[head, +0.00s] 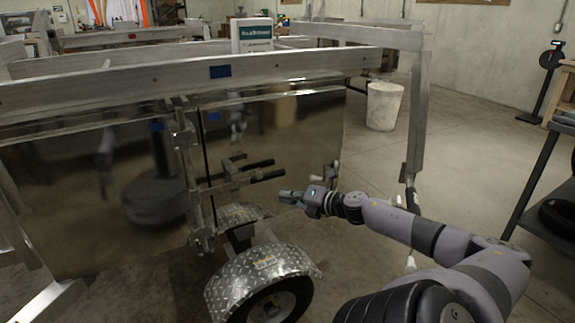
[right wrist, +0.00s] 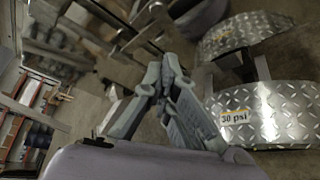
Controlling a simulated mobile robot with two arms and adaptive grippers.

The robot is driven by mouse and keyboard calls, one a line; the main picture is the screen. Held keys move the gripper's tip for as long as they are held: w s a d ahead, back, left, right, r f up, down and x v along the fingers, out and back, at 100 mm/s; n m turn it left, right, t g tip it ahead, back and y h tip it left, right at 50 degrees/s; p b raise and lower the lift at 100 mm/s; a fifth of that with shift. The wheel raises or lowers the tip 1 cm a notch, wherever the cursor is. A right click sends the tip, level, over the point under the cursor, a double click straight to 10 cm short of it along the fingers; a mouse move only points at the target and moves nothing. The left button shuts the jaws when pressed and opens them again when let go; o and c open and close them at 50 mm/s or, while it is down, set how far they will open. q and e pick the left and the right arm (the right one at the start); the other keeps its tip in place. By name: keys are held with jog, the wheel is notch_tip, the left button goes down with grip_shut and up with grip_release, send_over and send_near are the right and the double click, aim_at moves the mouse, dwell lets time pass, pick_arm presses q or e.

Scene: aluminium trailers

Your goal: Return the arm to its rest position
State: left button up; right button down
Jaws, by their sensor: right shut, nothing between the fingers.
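My right arm (head: 390,220) reaches in from the lower right in the head view. Its gripper (head: 288,197) is held in the air in front of the trailer's shiny side panel (head: 290,125), above and to the right of the diamond-plate fender (head: 262,273). In the right wrist view, the fingers of this gripper (right wrist: 168,75) come together at their tips with nothing held. The fender, with a "30 psi" label (right wrist: 236,117), is to their right in that view. My left gripper is not in view.
The trailer's aluminium rail (head: 190,80) and post (head: 417,120) stand close around the arm. Dark bars (head: 250,170) stick out near the gripper. A white bin (head: 384,105) stands behind, and a dark shelf (head: 535,190) at the right. Concrete floor between is open.

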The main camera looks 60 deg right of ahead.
dwell(0.3)
